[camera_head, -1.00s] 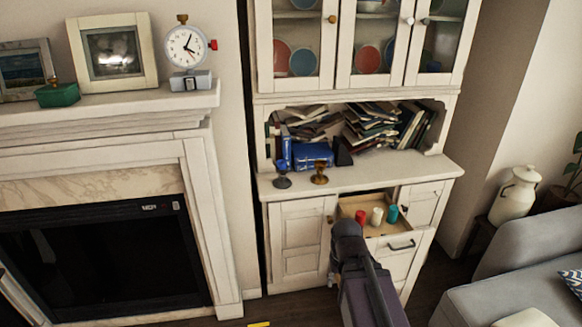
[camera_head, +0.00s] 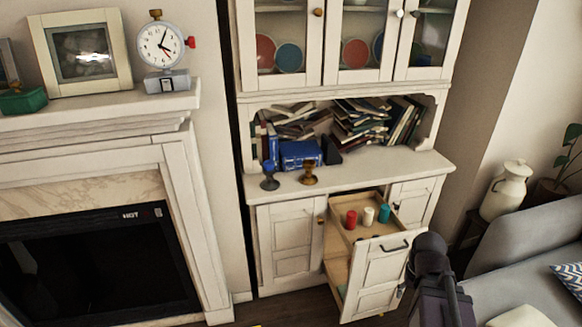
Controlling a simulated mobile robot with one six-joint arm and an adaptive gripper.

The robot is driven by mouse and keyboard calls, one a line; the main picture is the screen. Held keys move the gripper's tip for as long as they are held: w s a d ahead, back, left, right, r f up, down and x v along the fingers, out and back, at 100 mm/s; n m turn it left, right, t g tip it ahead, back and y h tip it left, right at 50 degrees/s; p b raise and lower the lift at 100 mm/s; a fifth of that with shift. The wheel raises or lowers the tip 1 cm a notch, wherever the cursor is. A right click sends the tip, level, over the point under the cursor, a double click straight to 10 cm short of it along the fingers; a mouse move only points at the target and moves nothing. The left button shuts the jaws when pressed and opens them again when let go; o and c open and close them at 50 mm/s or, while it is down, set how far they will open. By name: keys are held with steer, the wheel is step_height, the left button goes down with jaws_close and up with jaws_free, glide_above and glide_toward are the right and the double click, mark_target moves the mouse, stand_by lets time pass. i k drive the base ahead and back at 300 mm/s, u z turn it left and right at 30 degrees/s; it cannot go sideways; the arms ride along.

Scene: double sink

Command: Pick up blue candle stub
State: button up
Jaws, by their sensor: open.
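A teal-blue candle stub (camera_head: 384,214) stands upright at the right of a row in the open drawer (camera_head: 350,232) of the white cabinet. A white stub (camera_head: 368,216) and a red stub (camera_head: 351,220) stand to its left. My gripper (camera_head: 403,288) is at the lower right, in front of the drawer and below the stubs, apart from them. My dark arm hides most of it, and its fingers barely show. It is open, and I see nothing held in it.
The pulled-out front has a dark handle (camera_head: 397,247). The counter above bears a dark blue candlestick (camera_head: 269,178), a brass candlestick (camera_head: 310,175), and blue books (camera_head: 300,155). A grey sofa (camera_head: 520,245) stands at the right. The fireplace (camera_head: 90,260) is at the left.

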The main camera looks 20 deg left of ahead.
mark_target(268, 165)
steer(key=z, duration=1.2)
steer(key=i, duration=0.75)
steer(key=u, duration=3.1)
steer(key=i, duration=0.1)
steer(key=z, duration=1.4)
